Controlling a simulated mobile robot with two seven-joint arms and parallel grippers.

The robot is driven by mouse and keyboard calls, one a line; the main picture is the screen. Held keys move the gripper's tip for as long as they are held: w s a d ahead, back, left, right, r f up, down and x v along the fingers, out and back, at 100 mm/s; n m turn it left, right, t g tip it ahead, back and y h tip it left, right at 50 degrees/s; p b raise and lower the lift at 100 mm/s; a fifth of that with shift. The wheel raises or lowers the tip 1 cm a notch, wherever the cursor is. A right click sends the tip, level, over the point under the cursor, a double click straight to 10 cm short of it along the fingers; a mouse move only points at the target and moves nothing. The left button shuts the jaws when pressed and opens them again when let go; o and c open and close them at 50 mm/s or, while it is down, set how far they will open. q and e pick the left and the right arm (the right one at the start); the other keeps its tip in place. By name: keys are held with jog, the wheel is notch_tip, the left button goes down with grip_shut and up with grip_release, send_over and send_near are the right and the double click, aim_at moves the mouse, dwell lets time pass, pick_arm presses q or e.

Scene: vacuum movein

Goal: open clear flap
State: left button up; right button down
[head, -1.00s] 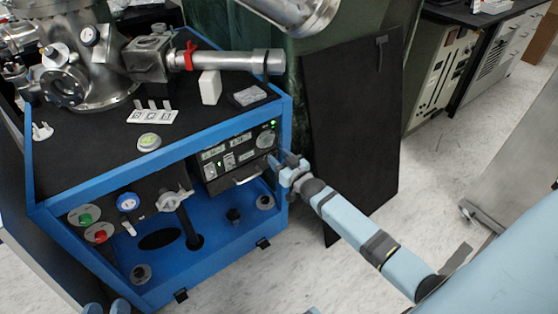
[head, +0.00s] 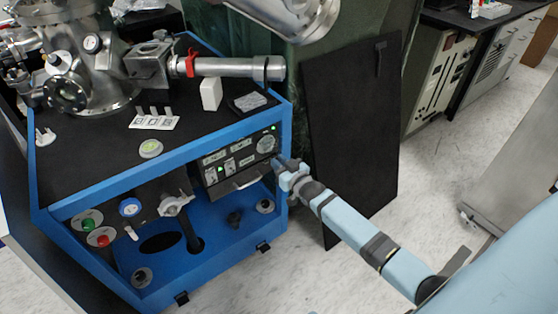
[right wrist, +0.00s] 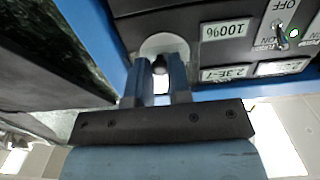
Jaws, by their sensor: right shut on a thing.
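My right gripper (head: 279,163) is at the right edge of the black control panel (head: 222,154) on the blue cart. In the right wrist view, its two fingers (right wrist: 156,92) are shut on a small dark knob (right wrist: 160,65). The knob stands in front of a round grey disc (right wrist: 164,45). In the head view, a round dial (head: 266,144) shows on the panel just left of the fingertips. I cannot make out a clear flap for certain in either view. My left gripper is not in view.
The blue cart (head: 190,295) carries metal vacuum parts (head: 85,75) on its black top. A valve handle (head: 174,204) and coloured buttons (head: 88,225) are on its front. A black board (head: 350,130) leans behind my right arm.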

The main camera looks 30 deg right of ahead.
pick_arm(q)
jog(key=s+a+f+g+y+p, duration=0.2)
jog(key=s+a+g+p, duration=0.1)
jog(key=p, duration=0.8)
pick_arm(e)
jog(key=r+g, duration=0.1)
jog(key=s+r+g, duration=0.1)
jog(key=r+g, duration=0.1)
jog(key=shift+s+d+r, duration=0.1)
jog(key=shift+s+r, duration=0.15)
jog(key=shift+s, duration=0.1)
pick_arm(q)
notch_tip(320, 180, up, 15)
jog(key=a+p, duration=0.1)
jog(key=p, duration=1.9)
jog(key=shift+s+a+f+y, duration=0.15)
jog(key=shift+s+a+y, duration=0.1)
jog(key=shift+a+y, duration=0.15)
pick_arm(e)
notch_tip(320, 180, up, 11)
jog(key=g+h, duration=0.1)
jog(key=g, duration=1.4)
send_over(273, 153)
jog(key=s, duration=0.4)
jog(key=shift+w+d+f, duration=0.15)
jog(key=shift+f, duration=0.05)
